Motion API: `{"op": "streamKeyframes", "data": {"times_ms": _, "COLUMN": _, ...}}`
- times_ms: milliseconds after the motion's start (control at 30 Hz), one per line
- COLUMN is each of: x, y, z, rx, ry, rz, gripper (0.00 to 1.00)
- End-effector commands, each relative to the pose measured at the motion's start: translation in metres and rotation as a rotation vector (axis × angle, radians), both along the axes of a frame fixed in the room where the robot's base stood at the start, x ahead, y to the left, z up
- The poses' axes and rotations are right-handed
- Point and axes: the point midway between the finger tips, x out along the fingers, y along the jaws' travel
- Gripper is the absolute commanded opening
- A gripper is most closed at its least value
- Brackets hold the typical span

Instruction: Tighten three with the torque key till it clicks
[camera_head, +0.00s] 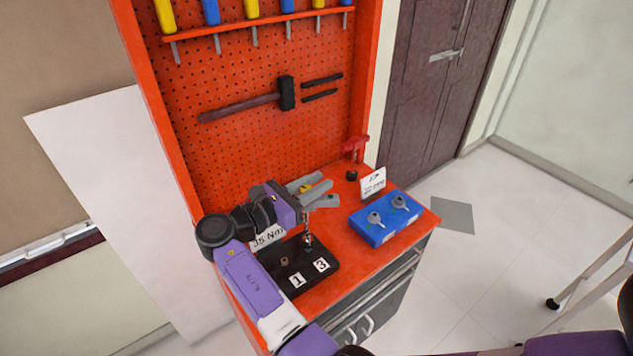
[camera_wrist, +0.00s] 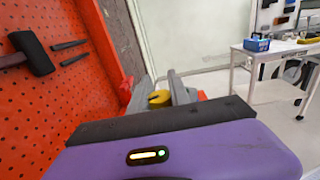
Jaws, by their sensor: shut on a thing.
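My gripper (camera_head: 318,190) is above the black plate (camera_head: 268,262) on the orange bench and is shut on the torque key. The key's thin shaft (camera_head: 307,222) points down, close to upright, with its lower end at the bolt spot behind label 3 (camera_head: 321,265). I cannot tell whether it is seated on the bolt. A bolt (camera_head: 284,261) stands behind label 1 (camera_head: 297,280). In the wrist view, the key's yellow top (camera_wrist: 160,98) shows between the fingers (camera_wrist: 172,92). A "35 Nm" sign (camera_head: 268,237) stands behind the plate, partly hidden by my arm.
A blue block (camera_head: 372,237) with two grey keys (camera_head: 375,219) sits right of the plate, with a white card (camera_head: 373,182) behind it. A red-handled tool (camera_head: 355,147) stands at the back right corner. The pegboard (camera_head: 240,130) with a hammer (camera_head: 250,101) rises behind.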

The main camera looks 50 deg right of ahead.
Motion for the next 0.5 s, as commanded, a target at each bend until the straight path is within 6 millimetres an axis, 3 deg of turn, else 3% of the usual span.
{"op": "streamKeyframes", "data": {"times_ms": 500, "x": 0.001, "y": 0.000, "z": 0.019, "rx": -0.001, "ry": 0.000, "rz": 0.028, "gripper": 0.00}}
